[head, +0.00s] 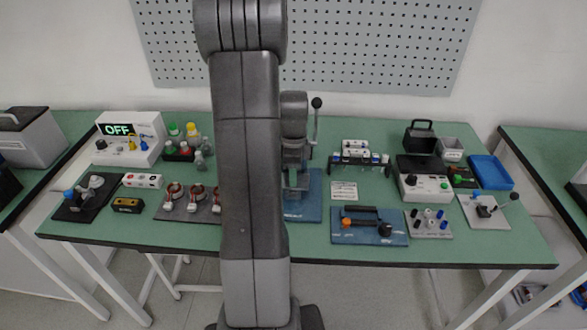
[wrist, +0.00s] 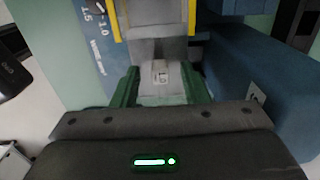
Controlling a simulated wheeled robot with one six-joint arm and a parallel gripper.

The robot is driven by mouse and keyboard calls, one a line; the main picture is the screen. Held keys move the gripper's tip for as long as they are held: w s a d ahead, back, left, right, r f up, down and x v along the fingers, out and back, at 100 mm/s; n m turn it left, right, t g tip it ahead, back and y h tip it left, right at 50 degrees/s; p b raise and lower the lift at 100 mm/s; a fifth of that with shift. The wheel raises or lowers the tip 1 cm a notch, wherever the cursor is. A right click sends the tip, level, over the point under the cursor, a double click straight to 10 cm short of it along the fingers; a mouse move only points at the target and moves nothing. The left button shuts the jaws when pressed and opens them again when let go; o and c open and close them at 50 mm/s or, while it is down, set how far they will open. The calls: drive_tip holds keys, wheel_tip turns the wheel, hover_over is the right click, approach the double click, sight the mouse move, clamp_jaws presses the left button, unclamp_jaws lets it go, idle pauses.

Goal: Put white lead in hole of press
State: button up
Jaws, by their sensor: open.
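I cannot make out the hole.
Yellow guard edges (wrist: 116,20) and a blue body (wrist: 250,70) stand close around the fingers. A tray with red-ringed parts (head: 188,205) lies left of my arm. A blue plate with a black handle (head: 369,226) lies right of the press. The table's front strip is partly clear.

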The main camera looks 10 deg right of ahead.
wheel_tip(320, 180, up, 14)
idle(0.5)
